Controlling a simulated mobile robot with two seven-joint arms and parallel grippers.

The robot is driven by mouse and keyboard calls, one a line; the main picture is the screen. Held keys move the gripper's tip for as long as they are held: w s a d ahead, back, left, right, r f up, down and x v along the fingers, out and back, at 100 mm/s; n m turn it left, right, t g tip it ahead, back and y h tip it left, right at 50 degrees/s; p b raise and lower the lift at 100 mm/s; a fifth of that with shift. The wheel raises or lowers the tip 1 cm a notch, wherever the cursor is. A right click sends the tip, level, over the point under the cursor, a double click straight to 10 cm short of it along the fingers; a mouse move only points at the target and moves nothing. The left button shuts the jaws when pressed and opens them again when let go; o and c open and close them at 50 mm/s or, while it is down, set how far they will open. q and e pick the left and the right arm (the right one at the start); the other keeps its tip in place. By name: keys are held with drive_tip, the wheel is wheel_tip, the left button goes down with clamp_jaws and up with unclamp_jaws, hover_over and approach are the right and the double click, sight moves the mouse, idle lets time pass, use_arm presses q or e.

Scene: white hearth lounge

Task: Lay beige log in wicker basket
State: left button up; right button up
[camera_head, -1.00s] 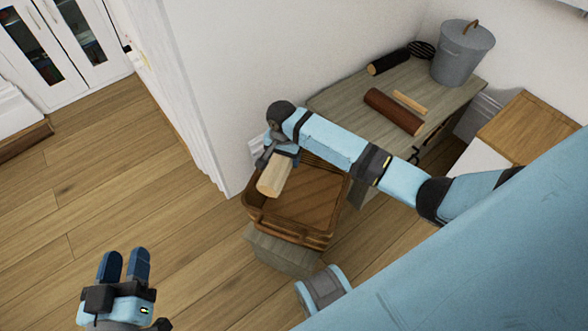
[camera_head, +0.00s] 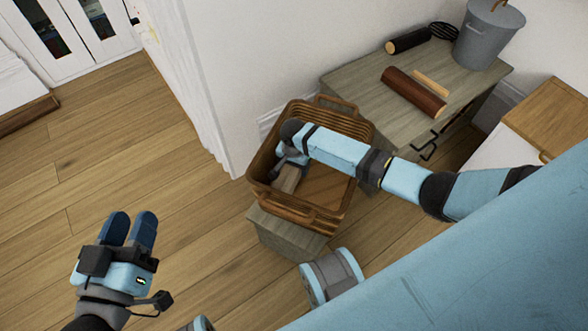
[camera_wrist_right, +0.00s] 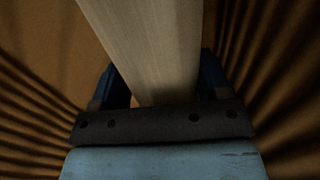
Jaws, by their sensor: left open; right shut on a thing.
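The beige log (camera_head: 289,178) is down inside the wicker basket (camera_head: 262,170), near its left wall. My right gripper (camera_head: 288,160) reaches into the basket and is shut on the log. In the right wrist view the log (camera_wrist_right: 152,45) runs up from between the blue fingers (camera_wrist_right: 158,85), with the basket's ribbed brown walls (camera_wrist_right: 275,70) on both sides. The log's lower contact with the basket floor cannot be seen clearly. My left gripper (camera_head: 129,230) is open and empty above the floor at the lower left.
The basket stands on a low grey wooden stand (camera_head: 283,235). A grey-topped table (camera_head: 370,85) behind it holds a reddish-brown log (camera_head: 413,92), a dark log (camera_head: 408,41), a thin light stick (camera_head: 431,82) and a metal bucket (camera_head: 488,35). Floor to the left is clear.

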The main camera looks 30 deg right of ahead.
drive_tip(key=shift+w+f, duration=0.1)
drive_tip(key=shift+f, duration=0.2)
use_arm(q)
drive_tip(key=shift+f, duration=0.2)
use_arm(e)
drive_tip(key=o, duration=1)
drive_tip(key=shift+f, duration=0.1)
drive_tip(key=shift+o, duration=0.2)
wheel_tip(320, 180, up, 12)
drive_tip(key=p, duration=0.5)
drive_tip(key=shift+p, duration=0.3)
use_arm(q)
wheel_tip(320, 180, up, 8)
drive_tip(key=t, duration=0.3)
drive_tip(key=shift+s+a+n, duration=0.2)
drive_tip(key=shift+a+n, duration=0.1)
drive_tip(key=shift+a, duration=0.05)
